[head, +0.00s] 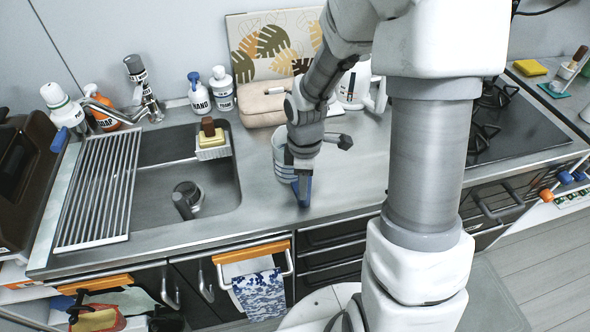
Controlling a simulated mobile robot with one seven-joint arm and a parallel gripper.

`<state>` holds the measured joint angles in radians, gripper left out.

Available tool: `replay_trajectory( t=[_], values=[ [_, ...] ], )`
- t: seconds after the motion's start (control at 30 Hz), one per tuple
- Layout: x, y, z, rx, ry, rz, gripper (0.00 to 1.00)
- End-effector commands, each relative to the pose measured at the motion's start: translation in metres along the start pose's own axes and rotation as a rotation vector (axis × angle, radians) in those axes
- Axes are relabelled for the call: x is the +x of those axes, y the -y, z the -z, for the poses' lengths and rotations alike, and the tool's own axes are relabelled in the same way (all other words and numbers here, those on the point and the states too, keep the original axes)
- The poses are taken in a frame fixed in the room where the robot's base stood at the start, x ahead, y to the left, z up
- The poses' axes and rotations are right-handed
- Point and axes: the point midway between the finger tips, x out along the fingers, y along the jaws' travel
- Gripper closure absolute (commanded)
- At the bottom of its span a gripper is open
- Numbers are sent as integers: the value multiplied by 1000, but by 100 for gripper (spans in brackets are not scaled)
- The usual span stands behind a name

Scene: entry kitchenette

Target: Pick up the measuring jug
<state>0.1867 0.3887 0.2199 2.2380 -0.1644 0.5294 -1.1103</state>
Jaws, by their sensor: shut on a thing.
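The measuring jug (280,158) looks like a pale grey-blue, open-topped vessel with bands on its side. It is upright at the counter, just right of the sink, partly hidden behind my gripper. My gripper (302,190) points down at the jug's right front side, its blue fingers closed on it. The hidden side of the jug and the exact contact are not visible. I cannot tell whether the jug's base touches the counter.
The sink (160,205) with a drying rack (98,190) and a dark metal cup (187,197) lies left. A beige pouch (262,104) and a white kettle-like appliance (355,88) stand behind. The stove (520,125) is right. Bare counter (352,180) lies right of my gripper.

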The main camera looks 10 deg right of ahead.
Motion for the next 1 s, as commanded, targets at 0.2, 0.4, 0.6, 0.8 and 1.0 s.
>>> replay_trajectory(
  t=[0.2, 0.4, 0.6, 0.8, 1.0],
  values=[
    [0, 0, 0, 0, 0, -1, 100],
    [0, 0, 0, 0, 0, -1, 100],
    [-1, -1, 0, 0, -1, -3, 100],
    [-2, -1, 0, 0, -1, -3, 100],
    [-15, -2, 0, 1, -1, -5, 100]
  ],
)
